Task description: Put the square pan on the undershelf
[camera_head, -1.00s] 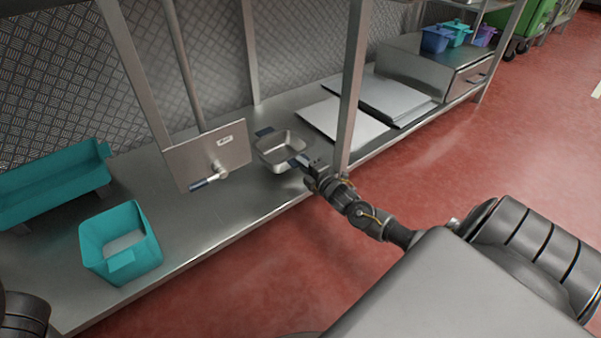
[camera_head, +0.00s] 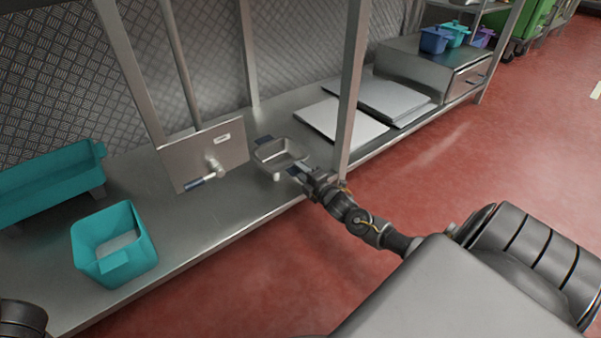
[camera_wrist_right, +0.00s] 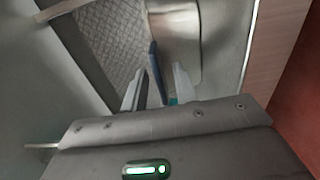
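The square pan (camera_head: 281,155) is a shallow silver pan with dark blue handles on two sides. It is over the lower metal shelf (camera_head: 235,210), to the right of the upright metal plate. My right gripper (camera_head: 303,174) is at its near handle, with the fingers on either side of it. In the right wrist view the blue handle lies between the two fingers (camera_wrist_right: 158,90), and part of the pan (camera_wrist_right: 175,45) shows beyond. The gripper looks shut on the handle. I cannot tell whether the pan's base touches the shelf. My left gripper is not in view.
A metal plate with a valve handle (camera_head: 204,158) stands left of the pan. A teal bin (camera_head: 113,245) and a teal trough (camera_head: 45,185) are at the left. Flat trays (camera_head: 340,125) lie to the right, behind an upright post (camera_head: 351,90). Bare shelf lies in front of the plate.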

